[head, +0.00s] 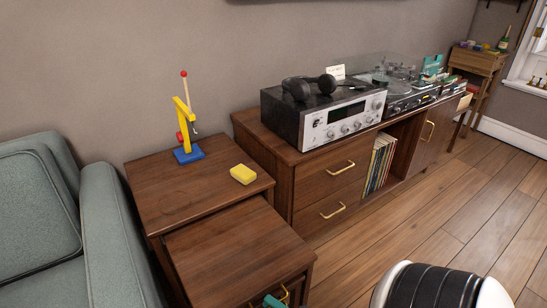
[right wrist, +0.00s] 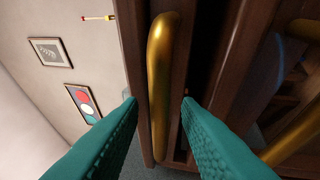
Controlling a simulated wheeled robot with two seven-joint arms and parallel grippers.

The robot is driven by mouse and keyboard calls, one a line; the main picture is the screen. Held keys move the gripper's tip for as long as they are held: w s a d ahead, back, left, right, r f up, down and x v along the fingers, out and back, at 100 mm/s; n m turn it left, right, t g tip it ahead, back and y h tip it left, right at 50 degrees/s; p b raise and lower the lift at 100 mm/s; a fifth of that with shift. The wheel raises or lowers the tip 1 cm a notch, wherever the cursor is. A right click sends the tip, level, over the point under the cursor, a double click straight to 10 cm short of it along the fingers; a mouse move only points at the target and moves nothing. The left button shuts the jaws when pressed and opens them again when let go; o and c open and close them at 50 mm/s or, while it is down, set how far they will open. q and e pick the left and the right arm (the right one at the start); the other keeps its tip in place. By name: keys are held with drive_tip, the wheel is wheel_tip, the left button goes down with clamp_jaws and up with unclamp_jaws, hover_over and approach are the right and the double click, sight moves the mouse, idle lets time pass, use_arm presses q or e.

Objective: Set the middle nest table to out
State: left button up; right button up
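The nest tables are brown wood. The largest table (head: 150,205) stands beside the sofa. A lower table (head: 235,250), which looks like the middle one, sticks out from under it toward me. A gold bar handle shows at its front, low in the head view (head: 285,294) and large in the right wrist view (right wrist: 160,90). My right gripper (right wrist: 158,102) is open, with its teal fingertips on either side of this handle and gaps visible. In the head view only a bit of a teal finger (head: 272,301) shows. My left gripper is out of view.
A yellow block (head: 243,174) and a blue-based toy (head: 188,153) stand on the largest table. A green sofa (head: 112,235) is at left, a sideboard (head: 292,185) at right. Another gold handle (right wrist: 300,138) shows in the right wrist view. The wood floor (head: 450,215) at right is clear.

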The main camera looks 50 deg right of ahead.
drive_tip(key=v, duration=1.1)
drive_tip(key=shift+s, duration=0.35)
drive_tip(key=shift+d+f, duration=0.1)
